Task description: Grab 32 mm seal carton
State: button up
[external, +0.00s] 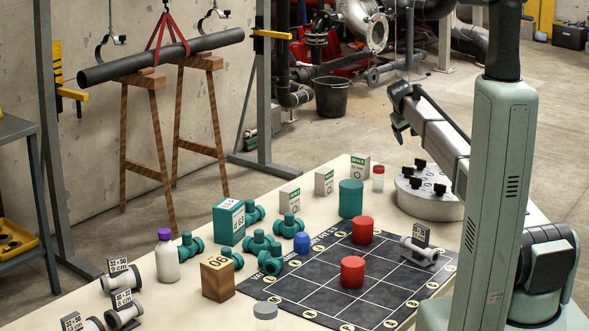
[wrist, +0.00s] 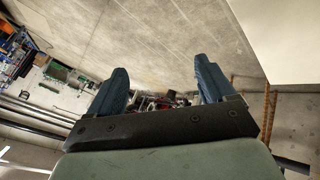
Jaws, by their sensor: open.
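Three small white seal cartons with green bands stand along the far edge of the table in the external view: a left carton (external: 290,199), a middle carton (external: 324,182) and a right carton (external: 360,167). Their size print is too small to read surely, so I cannot tell which is 32 mm. My gripper (external: 395,118) is raised above the table's far side, to the right of the cartons and apart from them. In the wrist view my gripper (wrist: 162,85) shows two blue fingers spread apart with nothing between them. No carton shows in the wrist view.
A teal cylinder (external: 351,198) and a red-capped jar (external: 378,178) stand close to the right carton. A round grey flange (external: 428,200) with black knobs is below my gripper. Teal fittings (external: 288,226) and a gridded mat (external: 325,295) with red cylinders (external: 352,271) lie nearer.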

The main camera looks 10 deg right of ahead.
jog(key=s+a+r+g+y, duration=0.1)
jog(key=s+a+r, duration=0.1)
jog(key=a, duration=0.6)
jog(key=s+a+r+y, duration=0.1)
jog(key=a+r+y, duration=0.15)
jog(key=a, duration=0.55)
jog(key=s+a+r+g, duration=0.1)
jog(key=s+a+r, duration=0.15)
jog(key=a, duration=0.55)
jog(key=m+g, duration=0.4)
jog(key=m, duration=0.7)
send_over(361, 156)
jog(key=shift+y, duration=0.45)
notch_tip(361, 156, down, 14)
jog(key=shift+w+f, duration=0.1)
jog(key=shift+f, duration=0.1)
jog(key=shift+c, duration=0.5)
jog(key=c, duration=1)
jog(key=shift+o, duration=0.2)
